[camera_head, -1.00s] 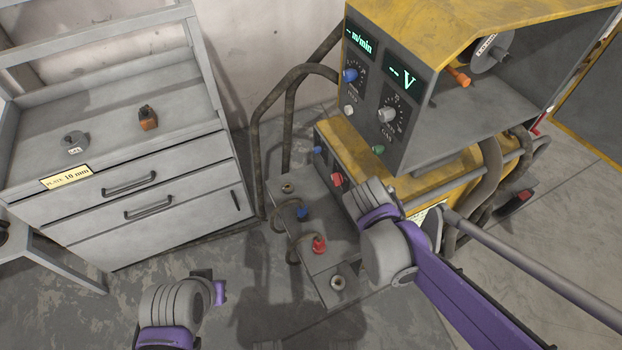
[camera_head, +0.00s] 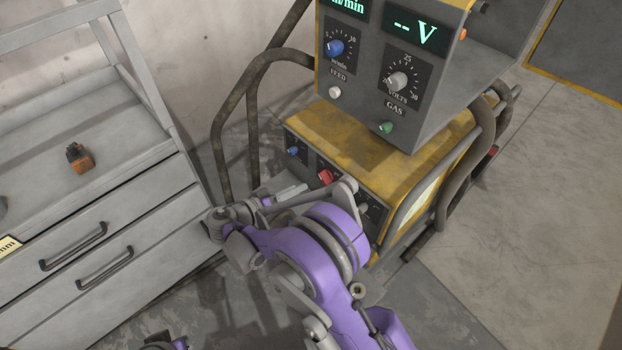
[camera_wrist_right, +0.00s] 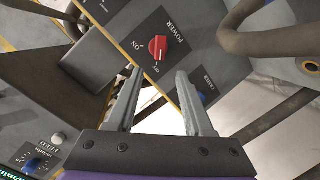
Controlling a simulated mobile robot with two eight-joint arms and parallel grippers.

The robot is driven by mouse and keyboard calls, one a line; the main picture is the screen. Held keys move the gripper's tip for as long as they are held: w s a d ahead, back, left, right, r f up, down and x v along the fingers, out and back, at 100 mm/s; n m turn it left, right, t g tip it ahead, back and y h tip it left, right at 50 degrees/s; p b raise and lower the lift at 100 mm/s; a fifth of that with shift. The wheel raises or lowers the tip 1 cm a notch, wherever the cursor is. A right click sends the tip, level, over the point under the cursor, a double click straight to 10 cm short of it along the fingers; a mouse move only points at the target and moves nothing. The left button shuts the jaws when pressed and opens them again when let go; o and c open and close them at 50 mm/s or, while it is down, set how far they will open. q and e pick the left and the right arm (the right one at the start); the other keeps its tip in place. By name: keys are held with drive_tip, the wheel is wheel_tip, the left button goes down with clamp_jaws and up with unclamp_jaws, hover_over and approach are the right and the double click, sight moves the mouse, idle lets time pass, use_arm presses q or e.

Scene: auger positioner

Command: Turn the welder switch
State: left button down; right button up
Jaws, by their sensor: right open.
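The welder switch is a red knob (camera_head: 325,177) on the front panel of the low yellow welder unit (camera_head: 365,140). In the right wrist view the red knob (camera_wrist_right: 158,48) sits under the word POWER, with ON and OFF marks; its white line appears to point to OFF. My right gripper (camera_head: 290,192) is left of the knob in the head view. In the wrist view its two fingers (camera_wrist_right: 160,78) are spread and empty, with the knob just beyond their tips and not touched. My left gripper is out of view; only a bit of that arm shows at the bottom edge.
A blue knob (camera_head: 292,150) sits left of the red one. Above is a feeder box (camera_head: 385,80) with dials, flanked by bent tube rails (camera_head: 232,110). A grey drawer cabinet (camera_head: 130,220) stands left. Floor at right (camera_head: 540,210) is clear.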

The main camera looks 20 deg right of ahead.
sight(326, 177)
drive_tip(key=b+x, duration=0.1)
drive_tip(key=x, duration=0.8)
drive_tip(key=shift+d, duration=0.35)
drive_tip(key=shift+w, duration=0.1)
clamp_jaws()
